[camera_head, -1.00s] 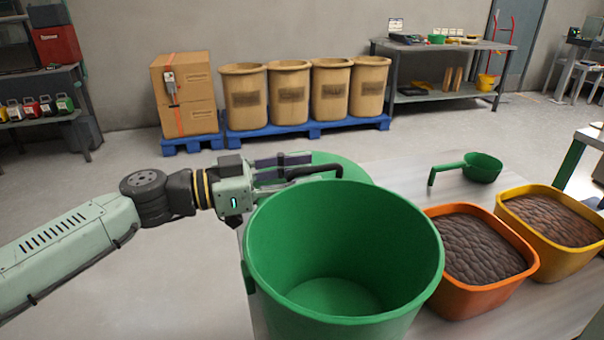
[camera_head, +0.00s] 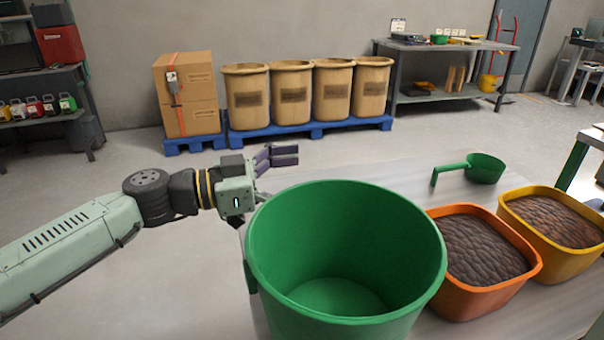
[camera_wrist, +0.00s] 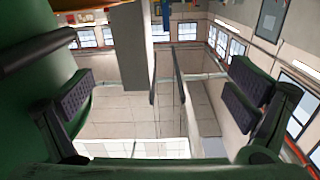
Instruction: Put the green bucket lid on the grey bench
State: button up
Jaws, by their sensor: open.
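My gripper (camera_head: 281,155) is open and empty, just behind and left of the large open green bucket (camera_head: 345,250). In the wrist view my gripper (camera_wrist: 160,95) shows its dark finger pads wide apart, with nothing between them. The green lid is not in sight in the head view; the bucket may hide it. In the wrist view a large green surface with a dark bar fills the left side; I cannot tell whether it is the lid or the bucket. The bucket stands on the grey bench (camera_head: 400,182), whose bare top shows behind it.
An orange tub (camera_head: 470,300) and a yellow tub (camera_head: 575,265), both with brown contents, stand right of the bucket. A green scoop (camera_head: 484,168) lies behind them. Bare bench top lies between scoop and bucket. Tan barrels (camera_head: 292,92) stand on blue pallets farther back.

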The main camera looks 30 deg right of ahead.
jog(key=v, duration=1.2)
